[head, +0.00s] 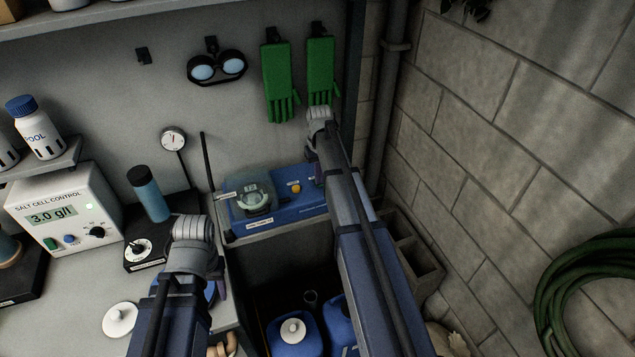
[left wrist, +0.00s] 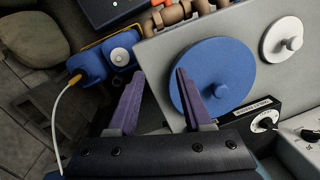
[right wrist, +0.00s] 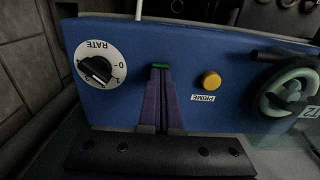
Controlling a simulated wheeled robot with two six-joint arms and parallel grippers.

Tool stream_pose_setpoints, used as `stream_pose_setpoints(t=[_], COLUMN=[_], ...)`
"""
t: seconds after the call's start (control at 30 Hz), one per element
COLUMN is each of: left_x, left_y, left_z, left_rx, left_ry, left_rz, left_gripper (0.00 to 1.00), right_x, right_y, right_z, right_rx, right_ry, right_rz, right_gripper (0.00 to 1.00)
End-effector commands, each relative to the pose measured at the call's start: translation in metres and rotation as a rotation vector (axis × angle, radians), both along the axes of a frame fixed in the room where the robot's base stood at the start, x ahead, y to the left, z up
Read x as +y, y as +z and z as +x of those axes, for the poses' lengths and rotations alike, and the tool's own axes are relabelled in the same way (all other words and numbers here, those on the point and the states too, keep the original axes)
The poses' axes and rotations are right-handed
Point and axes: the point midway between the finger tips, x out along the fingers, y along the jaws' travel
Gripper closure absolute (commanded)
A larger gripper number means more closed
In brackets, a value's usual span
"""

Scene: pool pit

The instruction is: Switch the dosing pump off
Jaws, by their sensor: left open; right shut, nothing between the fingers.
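The dosing pump (head: 275,212) is a blue box at the back of the bench in the head view, and its blue face (right wrist: 130,40) fills the right wrist view. The face carries a black-and-white RATE knob (right wrist: 97,68), a yellow PRIME button (right wrist: 211,80) and a small green part (right wrist: 161,66), mostly hidden behind my fingertips. My right gripper (right wrist: 161,72) is shut and empty, its tips at the green part; contact is unclear. In the head view it is mostly hidden by its arm. My left gripper (left wrist: 160,73) is open and empty, above the bench edge beside a blue lid (left wrist: 203,88).
A round green-rimmed fitting (right wrist: 290,92) sits on the pump's face. A salt cell control box (head: 65,210) and a blue bottle (head: 148,195) stand left. Blue canisters (head: 293,333) are below the pump. A block wall (head: 480,130) bounds the right.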

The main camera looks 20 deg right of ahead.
Motion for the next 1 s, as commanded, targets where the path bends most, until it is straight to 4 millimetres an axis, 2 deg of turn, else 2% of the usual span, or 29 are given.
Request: stream_pose_setpoints(t=[0.43, 1.0], left_x=[0.0, 0.0], left_y=[-0.002, 0.04], left_z=[0.0, 0.0], left_rx=[0.0, 0.0], left_ry=[0.001, 0.0], left_rz=[0.0, 0.0], left_gripper=[0.5, 0.5], right_x=[0.0, 0.0], right_y=[-0.002, 0.041], right_z=[0.0, 0.0], right_rx=[0.0, 0.0], right_ry=[0.0, 0.0], right_rz=[0.0, 0.0], right_gripper=[1.0, 1.0])
